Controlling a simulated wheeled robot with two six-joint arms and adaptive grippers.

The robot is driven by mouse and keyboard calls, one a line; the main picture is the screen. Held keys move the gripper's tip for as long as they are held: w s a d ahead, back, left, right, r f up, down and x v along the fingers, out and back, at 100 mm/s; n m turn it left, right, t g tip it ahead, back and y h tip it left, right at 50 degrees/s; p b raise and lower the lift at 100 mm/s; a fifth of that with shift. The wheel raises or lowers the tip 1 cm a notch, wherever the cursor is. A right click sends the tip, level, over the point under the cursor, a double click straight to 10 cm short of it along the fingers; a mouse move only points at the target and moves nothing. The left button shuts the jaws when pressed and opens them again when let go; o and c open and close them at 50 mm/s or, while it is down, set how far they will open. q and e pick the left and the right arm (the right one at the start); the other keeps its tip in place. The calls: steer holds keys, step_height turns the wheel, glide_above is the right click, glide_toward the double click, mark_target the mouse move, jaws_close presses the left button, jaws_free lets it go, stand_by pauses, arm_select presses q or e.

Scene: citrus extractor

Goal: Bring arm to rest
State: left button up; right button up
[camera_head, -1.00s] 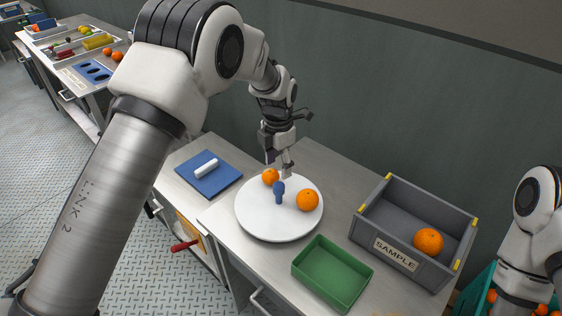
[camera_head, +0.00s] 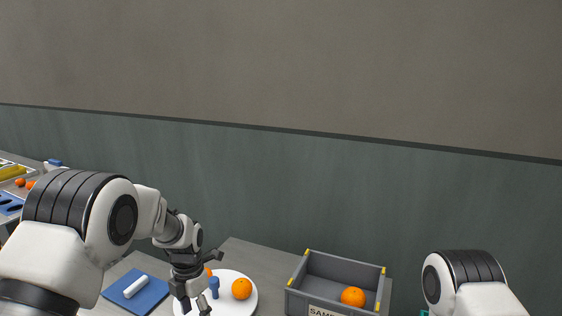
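My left arm comes in from the left. Its gripper (camera_head: 193,304) points down in front of the left part of the white round plate (camera_head: 238,304). Its fingers look spread apart, with nothing seen between them. On the plate are an orange (camera_head: 242,289), a blue upright piece (camera_head: 214,286) and a second orange (camera_head: 208,271), mostly hidden behind my gripper. My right arm shows only as a white and black joint at the lower right; its gripper is out of view.
A grey sample crate (camera_head: 297,291) with one orange (camera_head: 353,297) stands right of the plate. A blue board (camera_head: 152,297) with a white cylinder (camera_head: 136,287) lies left of my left gripper. A side table with trays is at far left. The wall fills the upper view.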

arm_select(q)
steer(key=s+a+f+m+g, duration=0.2)
steer(key=s+a+f+g, duration=0.15)
steer(key=s+f, duration=1.45)
steer(key=s+f+m+t, duration=0.1)
steer(key=s+m+t, duration=0.1)
steer(key=s+m, duration=0.6)
steer(key=s+a+f+m+t, duration=0.1)
steer(key=s+m, duration=0.8)
steer(key=m, duration=0.9)
steer(key=shift+a+f+m+t, duration=0.2)
steer(key=shift+f+m+t, duration=0.2)
steer(key=shift+f+t, duration=0.15)
